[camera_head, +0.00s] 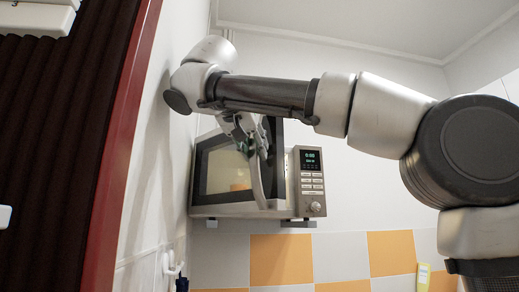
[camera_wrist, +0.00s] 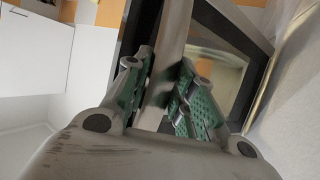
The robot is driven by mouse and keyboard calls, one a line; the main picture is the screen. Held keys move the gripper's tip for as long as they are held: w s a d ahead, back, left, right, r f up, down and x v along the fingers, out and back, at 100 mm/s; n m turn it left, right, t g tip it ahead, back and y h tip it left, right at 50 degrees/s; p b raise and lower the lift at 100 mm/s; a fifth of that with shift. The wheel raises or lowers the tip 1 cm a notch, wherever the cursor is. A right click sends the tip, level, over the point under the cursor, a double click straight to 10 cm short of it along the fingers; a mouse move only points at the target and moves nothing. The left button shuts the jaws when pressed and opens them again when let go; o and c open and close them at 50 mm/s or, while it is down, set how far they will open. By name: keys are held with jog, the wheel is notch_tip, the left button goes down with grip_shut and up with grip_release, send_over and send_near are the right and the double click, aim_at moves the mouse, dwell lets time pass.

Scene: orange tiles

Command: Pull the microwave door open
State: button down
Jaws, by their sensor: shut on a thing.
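The microwave (camera_head: 308,205) is mounted on the wall, with its control panel and lit display on the right. Its door (camera_head: 217,172) appears ajar, with its right edge swung out toward the camera and standing higher than the case. A pale curved handle (camera_head: 256,178) runs upright near that edge. My gripper (camera_head: 245,133) reaches the upper part of the handle from above. In the wrist view, my gripper (camera_wrist: 160,88) has its green-padded fingers on both sides of the handle (camera_wrist: 174,35), shut on it. The door window (camera_wrist: 218,75) shows right of the handle.
My arm crosses above the microwave. A dark panel with a red frame (camera_head: 118,150) stands at the left. Orange and white wall tiles (camera_head: 281,260) lie below the microwave. A small hook (camera_head: 172,266) is on the left wall. White cabinets (camera_wrist: 32,50) show in the wrist view.

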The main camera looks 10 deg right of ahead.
jog(key=c, duration=1.2)
grip_release()
